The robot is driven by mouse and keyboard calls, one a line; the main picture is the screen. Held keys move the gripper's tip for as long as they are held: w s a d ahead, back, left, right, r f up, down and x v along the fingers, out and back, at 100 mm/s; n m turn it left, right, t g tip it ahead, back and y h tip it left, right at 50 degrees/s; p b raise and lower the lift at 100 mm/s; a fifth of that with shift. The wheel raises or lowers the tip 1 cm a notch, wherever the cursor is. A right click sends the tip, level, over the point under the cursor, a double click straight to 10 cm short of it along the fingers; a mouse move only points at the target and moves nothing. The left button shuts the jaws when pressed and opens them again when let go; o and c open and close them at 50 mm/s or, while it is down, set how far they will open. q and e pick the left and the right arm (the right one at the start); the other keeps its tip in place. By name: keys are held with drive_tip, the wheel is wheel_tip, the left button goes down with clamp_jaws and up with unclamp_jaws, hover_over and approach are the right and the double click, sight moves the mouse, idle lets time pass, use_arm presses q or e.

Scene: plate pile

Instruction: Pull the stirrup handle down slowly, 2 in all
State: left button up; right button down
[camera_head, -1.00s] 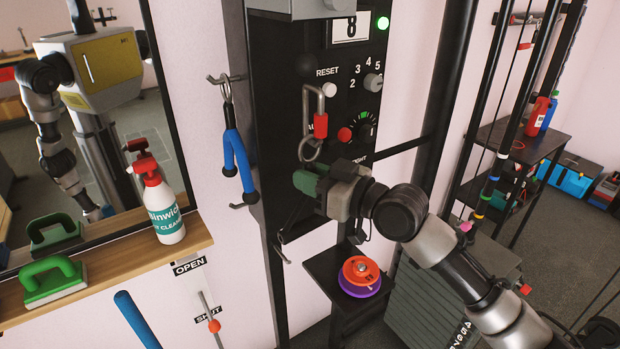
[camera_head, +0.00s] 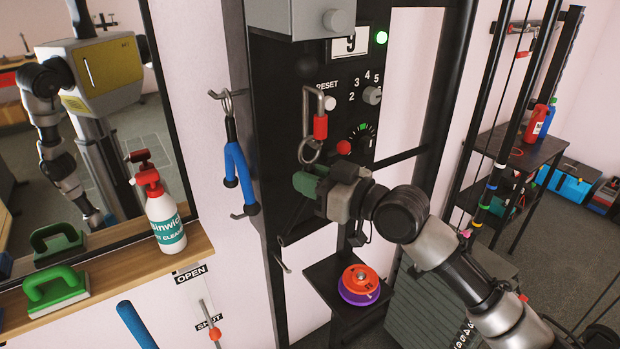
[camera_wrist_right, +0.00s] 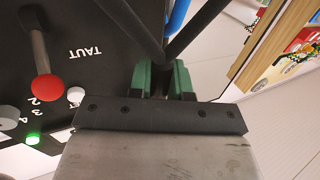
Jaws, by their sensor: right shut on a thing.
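The stirrup handle shows in the right wrist view as two dark bars (camera_wrist_right: 196,30) that spread in a V from between the green fingers. In the head view it is mostly hidden behind my right gripper. The counter (camera_head: 351,43) reads 9 and a green lamp (camera_head: 381,38) is lit. My left gripper is out of view.
A blue forked handle (camera_head: 238,165) hangs on a hook left of the panel. A wooden shelf (camera_head: 130,265) holds a spray bottle (camera_head: 165,215) and a green-handled block (camera_head: 52,288). A small black stand with coloured discs (camera_head: 360,280) is below my right gripper.

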drive_tip(key=shift+r+p, duration=0.4)
drive_tip(key=shift+r, duration=0.05)
drive_tip(key=shift+f, duration=0.2)
drive_tip(key=c, duration=1)
unclamp_jaws()
drive_tip(key=shift+r, duration=0.1)
